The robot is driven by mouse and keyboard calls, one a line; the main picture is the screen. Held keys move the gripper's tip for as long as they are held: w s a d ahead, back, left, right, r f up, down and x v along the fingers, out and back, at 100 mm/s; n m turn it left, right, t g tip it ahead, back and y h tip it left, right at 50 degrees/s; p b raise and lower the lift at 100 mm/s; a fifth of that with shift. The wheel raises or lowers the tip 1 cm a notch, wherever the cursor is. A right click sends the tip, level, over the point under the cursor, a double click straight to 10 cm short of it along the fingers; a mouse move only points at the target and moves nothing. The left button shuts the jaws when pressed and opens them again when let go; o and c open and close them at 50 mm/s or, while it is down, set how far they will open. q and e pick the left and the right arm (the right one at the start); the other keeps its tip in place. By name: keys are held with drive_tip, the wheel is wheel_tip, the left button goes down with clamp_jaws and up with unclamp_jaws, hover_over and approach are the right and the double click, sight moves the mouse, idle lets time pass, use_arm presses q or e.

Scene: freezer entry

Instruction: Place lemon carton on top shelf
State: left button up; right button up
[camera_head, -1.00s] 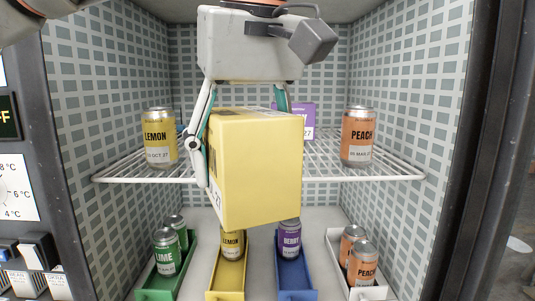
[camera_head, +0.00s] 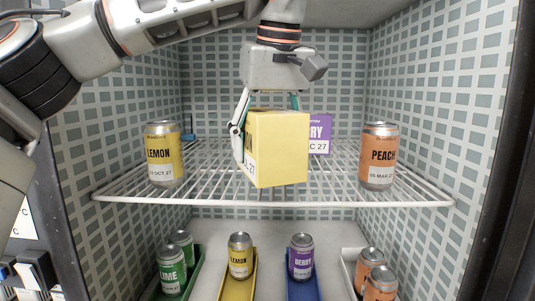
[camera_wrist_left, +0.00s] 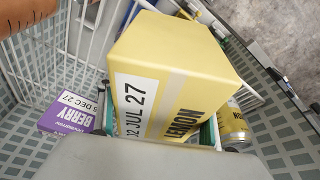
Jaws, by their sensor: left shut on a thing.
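The lemon carton (camera_head: 277,150) is a yellow box, and my left gripper (camera_head: 267,104) is shut on it from above. It is upright over the middle of the white wire top shelf (camera_head: 215,192); I cannot tell whether its underside touches the wires. In the left wrist view the lemon carton (camera_wrist_left: 178,70) shows "LEMON" and a "JUL 27" label, between the teal finger pads. A purple berry carton (camera_head: 320,134) stands on the shelf behind and to its right, partly hidden. My right gripper is not in view.
On the top shelf a lemon can (camera_head: 162,154) stands at the left and a peach can (camera_head: 379,156) at the right. Below, several cans stand in green, yellow, blue (camera_head: 302,289) and white trays. Bare shelf shows on both sides of the carton.

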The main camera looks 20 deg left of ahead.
use_arm(q)
drive_tip(key=w, duration=0.2)
drive_tip(key=w+a, duration=0.1)
drive_tip(key=w, duration=0.1)
drive_tip(key=shift+a+p, duration=0.1)
drive_tip(key=shift+p, duration=0.2)
wheel_tip(320, 180, down, 3)
drive_tip(key=shift+r, duration=0.1)
drive_tip(key=shift+w+f, duration=0.1)
drive_tip(key=shift+f, duration=0.25)
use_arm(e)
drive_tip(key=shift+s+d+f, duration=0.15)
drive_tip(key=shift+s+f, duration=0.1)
use_arm(q)
drive_tip(key=o, duration=1.8)
drive_tip(key=shift+c, duration=0.2)
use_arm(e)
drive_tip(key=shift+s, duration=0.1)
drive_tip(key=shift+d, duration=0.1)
